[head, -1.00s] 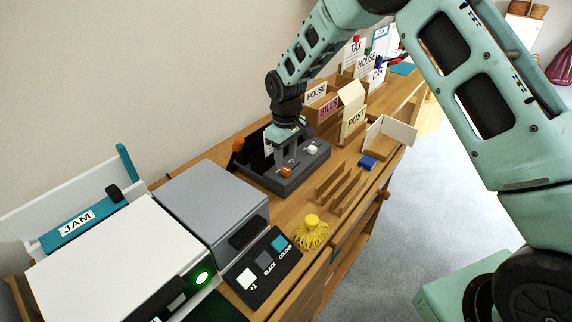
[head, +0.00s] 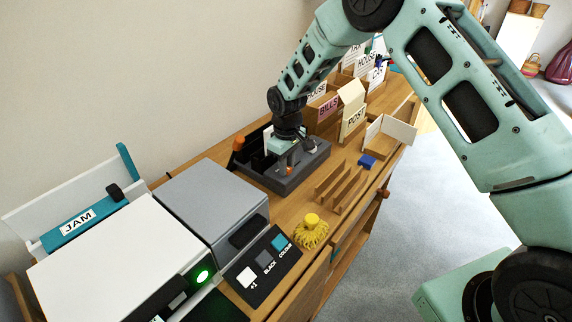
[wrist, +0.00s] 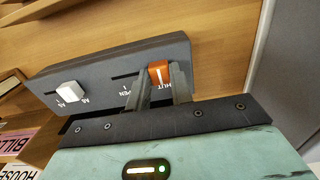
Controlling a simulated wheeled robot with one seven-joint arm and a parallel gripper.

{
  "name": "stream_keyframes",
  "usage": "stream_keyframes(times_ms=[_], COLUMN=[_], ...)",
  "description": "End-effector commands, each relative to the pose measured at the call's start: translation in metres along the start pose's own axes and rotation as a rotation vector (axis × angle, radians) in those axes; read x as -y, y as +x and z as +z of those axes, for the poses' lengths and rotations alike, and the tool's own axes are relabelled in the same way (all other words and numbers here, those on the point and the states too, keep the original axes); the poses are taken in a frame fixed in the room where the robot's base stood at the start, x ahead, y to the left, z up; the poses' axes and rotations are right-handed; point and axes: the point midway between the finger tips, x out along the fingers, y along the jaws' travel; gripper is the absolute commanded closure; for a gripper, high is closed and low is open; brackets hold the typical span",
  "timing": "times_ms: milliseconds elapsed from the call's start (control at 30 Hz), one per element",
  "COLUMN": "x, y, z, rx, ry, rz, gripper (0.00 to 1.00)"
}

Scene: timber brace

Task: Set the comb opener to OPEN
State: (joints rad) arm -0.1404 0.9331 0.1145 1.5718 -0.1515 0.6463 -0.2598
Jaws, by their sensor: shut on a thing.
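The comb opener (head: 285,181) is a dark grey machine on the wooden sideboard, with a lever at its left back. In the wrist view its front panel (wrist: 105,68) has an orange slider knob (wrist: 160,70) at the end of a slot marked SHUT. The OPEN mark lies to the left along that slot, partly covered by a finger. My gripper (wrist: 160,88) has one finger on each side of the orange knob and is shut on it. In the head view my gripper (head: 290,162) is low over the machine and hides part of the panel.
A white slider knob (wrist: 69,91) with A4 and A5 marks is on the same panel. A grey-lidded machine (head: 210,200) stands to the left. A wooden rack (head: 340,188), a blue block (head: 367,161) and a BILLS box (head: 328,108) are close by.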

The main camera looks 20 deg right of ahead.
Motion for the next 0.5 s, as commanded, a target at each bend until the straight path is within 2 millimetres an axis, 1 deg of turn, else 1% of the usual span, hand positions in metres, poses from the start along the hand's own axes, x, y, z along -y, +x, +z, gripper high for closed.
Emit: stream_keyframes(times_ms=[100,200,267,367,500], x=[-0.025,-0.044,-0.053,-0.061,-0.063], y=[0.000,0.000,0.000,-0.001,-0.001], z=[0.000,0.000,0.000,0.000,0.000], rx=[-0.002,-0.002,-0.002,-0.001,-0.002], ry=[0.005,0.004,0.005,0.001,0.000], rz=[0.002,0.002,0.002,0.002,0.004], gripper=[1.00,1.00,1.00,1.00,1.00])
